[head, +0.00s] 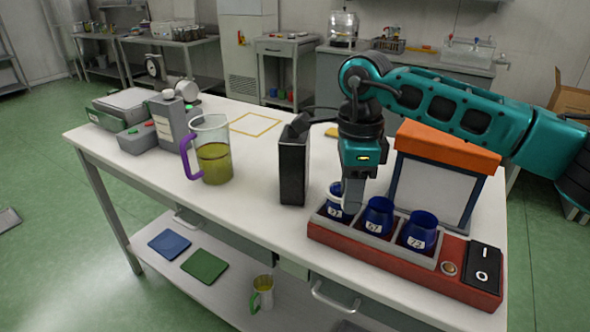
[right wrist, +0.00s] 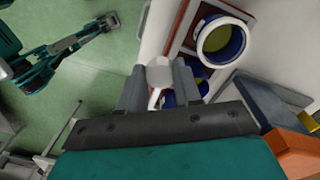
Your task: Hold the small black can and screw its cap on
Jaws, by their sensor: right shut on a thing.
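The small black can (head: 293,170) stands upright on the white table in the head view. A dark piece (head: 300,124) shows at its top right; I cannot tell whether it is the cap or how it sits. My right gripper (head: 346,192) is to the right of the can, apart from it, low at the leftmost blue cup. In the right wrist view its fingers are shut on a small pale piece (right wrist: 159,76) with a narrow end. My left gripper (right wrist: 108,21) shows small over the green floor in the right wrist view; its jaws are unclear.
A red warmer (head: 400,263) holds blue numbered cups (head: 419,231) at the table's front right. An orange-topped box (head: 444,145) stands behind it. A jug (head: 213,160) with yellow-green liquid and a purple handle stands left of the can. The table between jug and can is clear.

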